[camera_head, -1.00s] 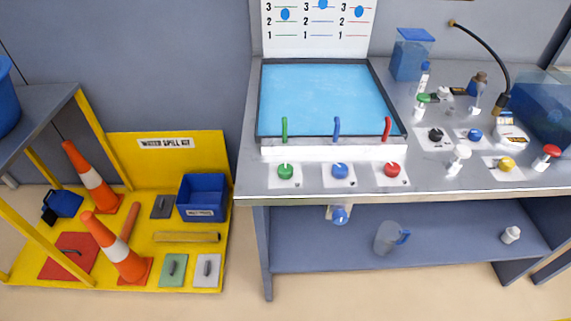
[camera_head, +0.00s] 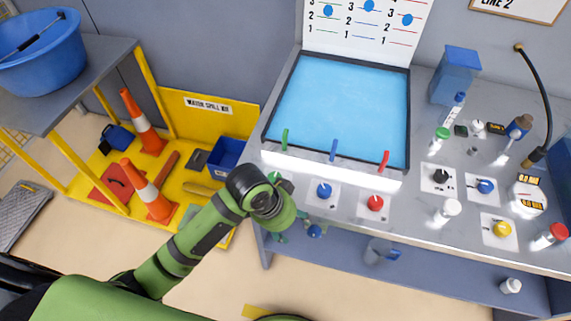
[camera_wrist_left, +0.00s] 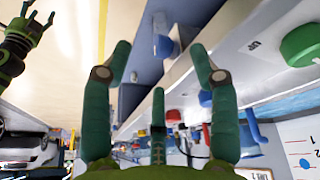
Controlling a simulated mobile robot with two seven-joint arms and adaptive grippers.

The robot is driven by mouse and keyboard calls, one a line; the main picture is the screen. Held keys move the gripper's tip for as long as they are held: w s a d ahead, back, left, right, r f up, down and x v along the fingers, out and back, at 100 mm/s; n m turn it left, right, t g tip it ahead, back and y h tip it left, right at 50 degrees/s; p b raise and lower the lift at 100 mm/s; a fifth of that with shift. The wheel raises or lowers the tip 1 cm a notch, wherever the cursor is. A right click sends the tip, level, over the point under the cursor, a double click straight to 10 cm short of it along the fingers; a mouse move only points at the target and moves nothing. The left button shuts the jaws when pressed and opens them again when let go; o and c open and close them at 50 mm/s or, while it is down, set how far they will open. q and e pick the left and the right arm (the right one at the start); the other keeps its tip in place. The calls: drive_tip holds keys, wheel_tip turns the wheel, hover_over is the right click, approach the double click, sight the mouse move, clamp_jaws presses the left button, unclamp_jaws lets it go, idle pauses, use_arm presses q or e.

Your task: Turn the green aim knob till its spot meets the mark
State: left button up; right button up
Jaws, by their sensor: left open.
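The green aim knob (camera_head: 273,177) sits at the left of the row on the bench's front strip, partly hidden by my left wrist. In the left wrist view the green knob (camera_wrist_left: 300,46) shows large at the upper right, outside the fingers. A dark mark (camera_wrist_left: 253,44) lies on the pale plate beside it. I cannot make out the knob's spot. My left gripper (camera_head: 291,231) hangs by the bench's front edge, below the knob in the picture; its fingers (camera_wrist_left: 160,50) are spread and empty. My right gripper (camera_wrist_left: 35,22) shows at the upper left of the wrist view, fingers apart.
The blue knob (camera_head: 324,191) and red knob (camera_head: 375,203) sit to the right of the green one. Green (camera_head: 284,139), blue and red nozzles stand behind, before a blue pool (camera_head: 340,105). Bottles and other knobs crowd the bench's right side. A yellow spill-kit stand (camera_head: 190,120) is at left.

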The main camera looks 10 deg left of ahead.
use_arm(q)
drive_tip(key=w+r+m, duration=0.1)
drive_tip(key=w, duration=0.2)
wheel_tip(320, 180, up, 6)
drive_tip(key=m+g+y, duration=0.2)
drive_tip(key=y, duration=0.1)
hover_over(274, 177)
drive_tip(key=shift+d+r, duration=0.15)
drive_tip(key=shift+d, duration=0.1)
drive_tip(key=shift+a, duration=0.25)
drive_tip(key=shift+f, duration=0.3)
drive_tip(key=shift+f+p, duration=0.8)
drive_tip(key=shift+f, duration=2.25)
use_arm(e)
drive_tip(key=shift+w+d+r, duration=0.1)
drive_tip(key=shift+d+r, duration=0.15)
drive_tip(key=shift+r, duration=0.2)
drive_tip(key=shift+w+d+r, duration=0.1)
drive_tip(key=shift+d+r, duration=0.15)
drive_tip(key=shift+r, duration=0.2)
use_arm(q)
drive_tip(key=c, duration=1.1)
